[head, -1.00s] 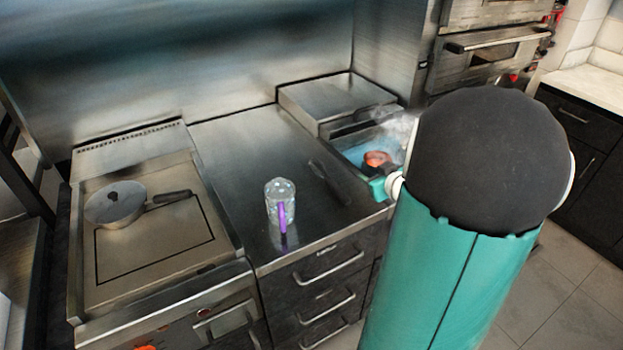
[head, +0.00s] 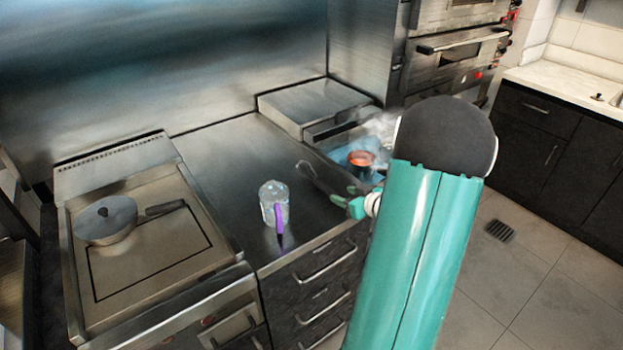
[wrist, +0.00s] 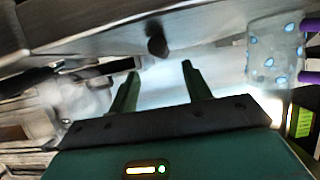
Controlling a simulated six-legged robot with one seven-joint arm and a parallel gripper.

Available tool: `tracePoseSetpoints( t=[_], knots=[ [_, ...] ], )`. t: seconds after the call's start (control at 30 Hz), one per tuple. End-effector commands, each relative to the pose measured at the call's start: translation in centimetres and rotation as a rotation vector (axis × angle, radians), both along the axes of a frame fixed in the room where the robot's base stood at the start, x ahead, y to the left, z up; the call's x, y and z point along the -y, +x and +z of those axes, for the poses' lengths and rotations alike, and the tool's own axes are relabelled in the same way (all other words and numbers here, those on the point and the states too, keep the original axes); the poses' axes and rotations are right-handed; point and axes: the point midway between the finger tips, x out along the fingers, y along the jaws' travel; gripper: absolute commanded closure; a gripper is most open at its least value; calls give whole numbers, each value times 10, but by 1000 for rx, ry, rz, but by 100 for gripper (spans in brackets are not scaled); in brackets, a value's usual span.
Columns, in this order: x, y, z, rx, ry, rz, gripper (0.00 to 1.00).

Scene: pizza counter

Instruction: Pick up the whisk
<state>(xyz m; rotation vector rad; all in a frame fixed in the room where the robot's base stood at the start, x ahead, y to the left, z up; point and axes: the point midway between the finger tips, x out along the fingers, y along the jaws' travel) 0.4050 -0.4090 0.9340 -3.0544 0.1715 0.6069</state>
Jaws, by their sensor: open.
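A dark, elongated utensil, which looks like the whisk (head: 318,181), lies on the steel counter to the right of the glass jug. Its near end reaches toward my gripper (head: 345,198), which overlaps it in the head view. In the wrist view my gripper (wrist: 158,75) is open, its two dark green fingers apart with nothing held between them. A dark rounded end (wrist: 157,47), probably the whisk's handle, shows beyond and between the fingertips. I cannot tell whether the fingers touch it. The rest of the whisk is unclear in the wrist view.
A clear jug (head: 273,203) with a purple handle stands on the counter left of the whisk; it also shows in the wrist view (wrist: 275,58). A steaming fryer basin (head: 345,150) with an orange item is behind my gripper. A pan (head: 105,222) sits on the griddle.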

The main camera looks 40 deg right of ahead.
Motion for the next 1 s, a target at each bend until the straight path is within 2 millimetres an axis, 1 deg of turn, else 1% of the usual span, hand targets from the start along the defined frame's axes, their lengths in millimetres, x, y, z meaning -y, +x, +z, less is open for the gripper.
tracePoseSetpoints(
  t=[0.03,0.1,0.37,0.6,0.7,0.87,0.9,0.97,1.0],
  knots=[
    [1,9,-4,0,1,3,51],
    [1,18,-7,1,1,3,51],
    [1,36,-15,1,0,3,51],
    [2,69,-29,0,0,3,51],
    [2,75,-32,-1,0,2,51],
    [3,75,-32,0,-1,1,51],
    [3,75,-32,0,-1,1,53],
    [3,75,-32,0,-1,1,65],
    [3,75,-32,0,-1,1,73]
  ],
)
